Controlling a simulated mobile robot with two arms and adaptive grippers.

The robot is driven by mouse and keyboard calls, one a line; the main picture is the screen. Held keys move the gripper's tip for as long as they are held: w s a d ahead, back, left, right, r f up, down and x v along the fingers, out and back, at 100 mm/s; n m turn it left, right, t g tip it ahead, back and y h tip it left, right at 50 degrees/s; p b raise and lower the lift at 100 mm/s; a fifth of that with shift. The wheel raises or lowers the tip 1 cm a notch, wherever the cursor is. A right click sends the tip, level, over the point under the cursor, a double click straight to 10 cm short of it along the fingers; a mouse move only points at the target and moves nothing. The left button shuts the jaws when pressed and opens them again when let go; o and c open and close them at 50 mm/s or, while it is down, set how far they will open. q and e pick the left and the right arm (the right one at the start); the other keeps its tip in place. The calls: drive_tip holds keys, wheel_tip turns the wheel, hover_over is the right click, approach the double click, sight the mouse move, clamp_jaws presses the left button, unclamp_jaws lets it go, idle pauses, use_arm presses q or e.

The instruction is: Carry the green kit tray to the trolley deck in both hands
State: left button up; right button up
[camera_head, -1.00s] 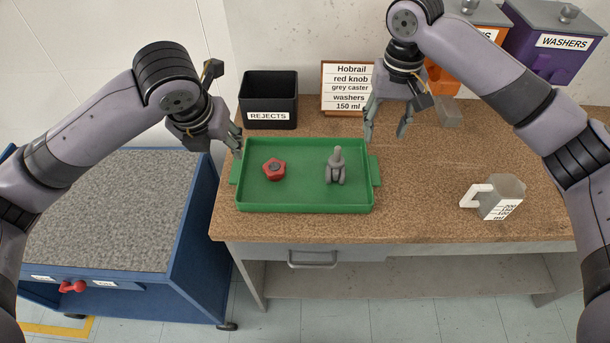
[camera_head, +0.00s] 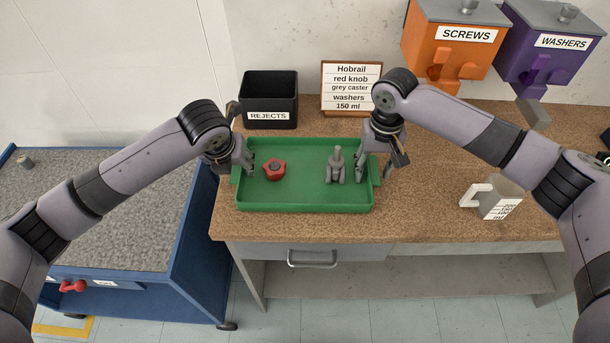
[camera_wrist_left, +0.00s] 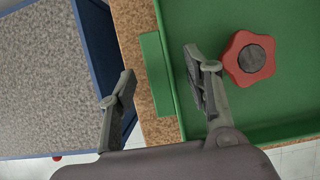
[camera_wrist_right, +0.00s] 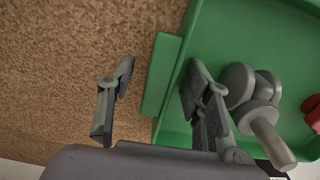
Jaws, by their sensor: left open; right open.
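The green kit tray (camera_head: 305,207) lies on the brown bench top, holding a red knob (camera_head: 274,169) and a grey caster (camera_head: 336,166). My left gripper (camera_head: 243,170) is open at the tray's left end; in the left wrist view its fingers (camera_wrist_left: 158,90) stand either side of the left handle tab (camera_wrist_left: 156,72). My right gripper (camera_head: 374,168) is open at the right end; in the right wrist view its fingers (camera_wrist_right: 155,95) stand either side of the other handle tab (camera_wrist_right: 160,75). I cannot tell whether the fingers touch the tray. The trolley deck (camera_head: 125,225) is grey and lies left of the bench.
A black REJECTS bin (camera_head: 270,100) and a sign (camera_head: 349,88) stand behind the tray. A measuring jug (camera_head: 497,200) stands to the right. Orange (camera_head: 450,45) and purple (camera_head: 548,45) dispensers are at the back right. A small grey object (camera_head: 25,160) is on the deck's far left corner.

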use_arm(q)
clamp_jaws()
use_arm(e)
clamp_jaws()
use_arm(q)
drive_tip(key=shift+r, duration=0.1)
idle(0.8)
